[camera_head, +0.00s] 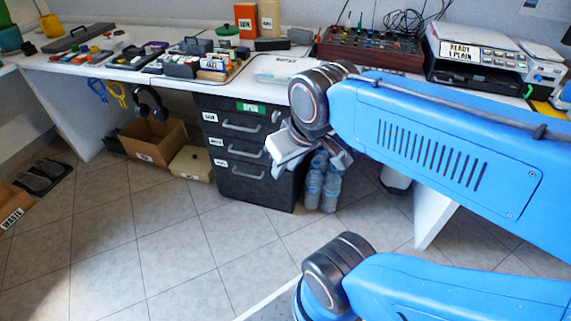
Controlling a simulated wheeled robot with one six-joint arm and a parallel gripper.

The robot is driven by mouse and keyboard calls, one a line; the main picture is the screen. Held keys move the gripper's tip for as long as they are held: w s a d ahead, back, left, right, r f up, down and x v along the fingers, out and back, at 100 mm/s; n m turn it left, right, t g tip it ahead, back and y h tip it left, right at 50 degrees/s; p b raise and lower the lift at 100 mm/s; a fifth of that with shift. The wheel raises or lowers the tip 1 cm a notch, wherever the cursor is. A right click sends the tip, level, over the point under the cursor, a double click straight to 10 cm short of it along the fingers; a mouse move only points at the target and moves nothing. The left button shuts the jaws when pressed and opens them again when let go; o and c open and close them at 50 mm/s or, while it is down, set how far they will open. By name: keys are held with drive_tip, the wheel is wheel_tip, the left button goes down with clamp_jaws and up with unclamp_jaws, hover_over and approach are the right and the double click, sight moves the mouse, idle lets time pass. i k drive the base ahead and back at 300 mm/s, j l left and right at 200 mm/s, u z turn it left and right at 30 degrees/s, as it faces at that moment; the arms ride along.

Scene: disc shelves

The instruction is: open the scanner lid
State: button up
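A printer-like machine with a white top (483,38) and a black lower body stands on the desk at the back right. Its front label reads "READY 1 PLAIN". I take it to be the scanner; its top looks flat and down, but the lid's edge is too small to make out. My gripper (294,154) hangs before the drawer cabinet, well left of and below the machine and apart from it. Nothing is seen held.
My blue arm crosses the right side and covers part of the desk. A mixer board (368,48) stands left of the machine, a smaller white device (541,66) right of it. The dark drawer cabinet (243,165) and water bottles (322,185) are under the desk.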

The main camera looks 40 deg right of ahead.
sight(469, 34)
drive_tip(key=z, duration=1.8)
